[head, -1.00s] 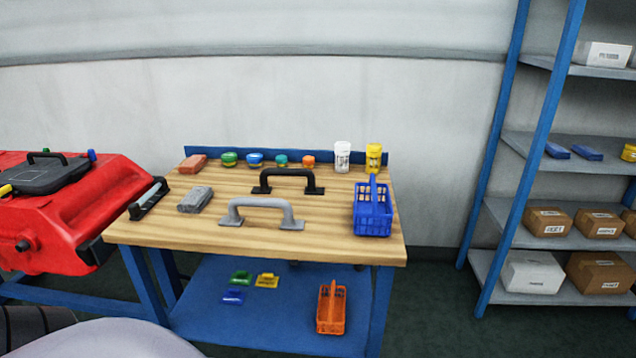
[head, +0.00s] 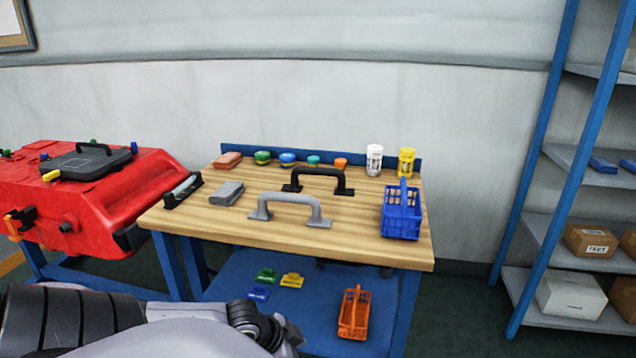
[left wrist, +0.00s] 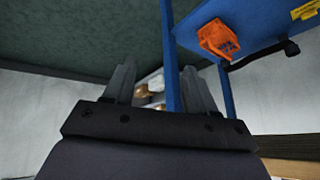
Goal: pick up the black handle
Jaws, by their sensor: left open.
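The black handle (head: 318,172) stands on the wooden bench top (head: 350,235), toward the back middle in the head view. It is an arched bar with two flat feet, and nothing holds it. A similar grey handle (head: 290,198) stands in front of it. My left arm reaches in from the lower left, in front of the bench and away from the handle. In the left wrist view my left gripper (left wrist: 158,82) is open, with nothing visible between its fingers. The black handle cannot be made out in that view. My right gripper is not in view.
A blue basket (head: 401,222) stands to the right of the handles. White and yellow containers, small colored lids and blocks line the back. An orange basket (head: 354,318) sits on the blue lower shelf. A red tank (head: 90,205) stands left; a shelving rack stands right.

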